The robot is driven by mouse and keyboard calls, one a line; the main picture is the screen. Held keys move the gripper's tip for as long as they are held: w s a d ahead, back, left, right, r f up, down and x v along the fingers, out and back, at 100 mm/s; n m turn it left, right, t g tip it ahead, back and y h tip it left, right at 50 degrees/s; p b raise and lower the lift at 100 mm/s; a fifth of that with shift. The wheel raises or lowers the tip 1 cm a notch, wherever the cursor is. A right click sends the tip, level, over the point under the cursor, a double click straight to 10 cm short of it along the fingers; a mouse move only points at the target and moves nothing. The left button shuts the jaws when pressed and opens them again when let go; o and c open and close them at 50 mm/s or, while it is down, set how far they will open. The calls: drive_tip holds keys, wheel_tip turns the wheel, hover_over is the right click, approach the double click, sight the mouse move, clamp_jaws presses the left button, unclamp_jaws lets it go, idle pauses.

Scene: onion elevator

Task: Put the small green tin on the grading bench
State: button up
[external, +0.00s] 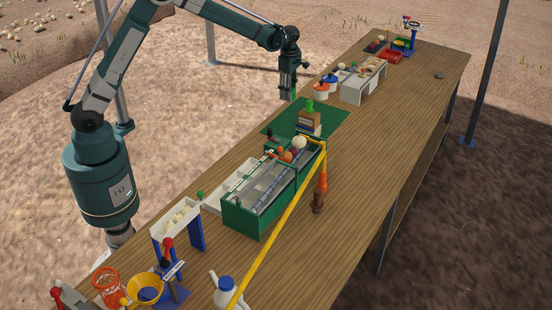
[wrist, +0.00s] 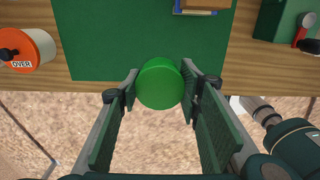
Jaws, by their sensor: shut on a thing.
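The small green tin (wrist: 160,84) shows as a round bright green top between the fingers in the wrist view. My gripper (wrist: 160,92) is shut on it, with a finger on each side. In the external view my gripper (external: 288,95) points down at the far-left edge of the long wooden bench (external: 385,140), beside the green mat (external: 275,128). In the wrist view the tin overlaps the near edge of the mat (wrist: 105,45) and the bench edge. Its underside is hidden, and its height above the bench is hard to tell.
A brown box (external: 309,122) with a bright green object stands on the mat. An orange-lidded pot marked OVER (wrist: 28,50) is left of the gripper in the wrist view. A green trough machine (external: 258,195) and a white stand (external: 362,85) flank the mat. Much of the mat is bare.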

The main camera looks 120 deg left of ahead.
drive_tip(key=shift+f, duration=1.35)
hover_over(289, 121)
drive_tip(key=shift+s+f+b, duration=0.1)
drive_tip(key=shift+f+b, duration=0.2)
drive_tip(key=shift+f, duration=2.8)
drive_tip(key=shift+f, duration=1.9)
drive_tip(key=shift+f+b, duration=0.15)
drive_tip(key=shift+b, duration=0.2)
drive_tip(key=o, duration=0.9)
wheel_tip(289, 121, up, 12)
drive_tip(key=shift+r+p, duration=0.2)
drive_tip(key=shift+p, duration=0.45)
